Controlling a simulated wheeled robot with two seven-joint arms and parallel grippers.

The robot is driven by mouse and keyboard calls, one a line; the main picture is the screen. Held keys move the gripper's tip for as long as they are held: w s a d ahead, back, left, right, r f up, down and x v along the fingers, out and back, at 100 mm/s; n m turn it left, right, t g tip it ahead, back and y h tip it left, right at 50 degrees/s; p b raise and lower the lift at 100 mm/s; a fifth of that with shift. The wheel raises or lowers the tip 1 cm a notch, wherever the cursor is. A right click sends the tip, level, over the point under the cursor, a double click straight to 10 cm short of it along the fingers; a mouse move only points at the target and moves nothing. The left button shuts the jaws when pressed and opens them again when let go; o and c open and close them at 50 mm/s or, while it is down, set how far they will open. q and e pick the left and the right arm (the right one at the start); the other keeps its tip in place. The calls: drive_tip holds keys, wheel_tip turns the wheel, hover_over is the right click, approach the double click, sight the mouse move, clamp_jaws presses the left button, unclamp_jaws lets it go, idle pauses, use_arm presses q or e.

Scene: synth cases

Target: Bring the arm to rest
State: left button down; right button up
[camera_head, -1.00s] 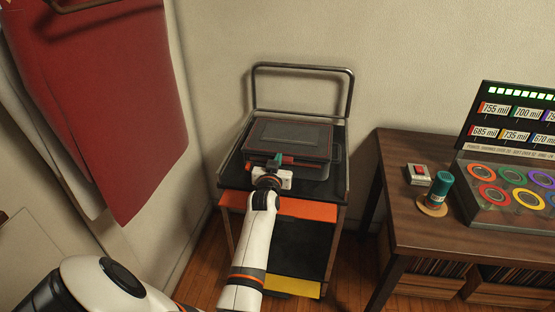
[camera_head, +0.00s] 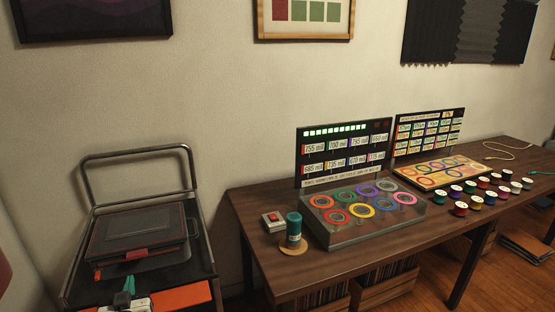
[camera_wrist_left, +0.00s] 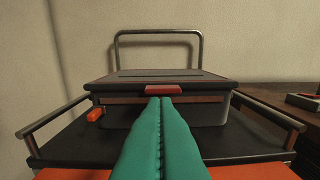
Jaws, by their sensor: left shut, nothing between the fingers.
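My left gripper (camera_head: 129,284) is at the lower left of the head view, with green fingers. In the left wrist view its two green fingers (camera_wrist_left: 160,101) lie side by side, shut and empty. They point at the red front latch of a dark closed case (camera_wrist_left: 175,87). The case (camera_head: 138,232) lies flat on a black-topped cart (camera_head: 190,268). I cannot tell whether the fingertips touch the case. Most of my left arm is out of the head view. My right gripper is not in view.
A wooden table (camera_head: 345,252) stands right of the cart. It bears a red-button box (camera_head: 301,221), a teal cylinder (camera_head: 294,227), a panel of coloured rings (camera_head: 365,207) and several spools (camera_head: 475,200). The cart's metal rail (camera_head: 135,152) rises behind the case.

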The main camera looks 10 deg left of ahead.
use_arm(q)
drive_tip(key=s+d+f+m+g+h, duration=0.3)
drive_tip(key=s+d+f, duration=0.1)
drive_tip(key=s+d, duration=0.25)
drive_tip(key=s+d+f+m+g+h, duration=0.2)
drive_tip(key=s+d+f+g+h, duration=0.15)
drive_tip(key=s+d, duration=0.35)
drive_tip(key=s+d+f+m+g+h, duration=0.1)
drive_tip(key=s+d+g, duration=0.2)
drive_tip(key=s+d, duration=0.35)
drive_tip(key=s+d+f+m+g+h, duration=0.1)
drive_tip(key=s+d+g, duration=0.2)
drive_tip(key=s, duration=0.6)
wheel_tip(320, 180, down, 22)
drive_tip(key=p, duration=0.1)
drive_tip(key=s+a+f+g+p, duration=0.1)
drive_tip(key=s+a+f+g, duration=0.1)
drive_tip(key=s+f, duration=1.4)
drive_tip(key=shift+s+a+f+m+p, duration=0.25)
drive_tip(key=shift+s+a+m+p, duration=0.15)
drive_tip(key=shift+s+a, duration=0.25)
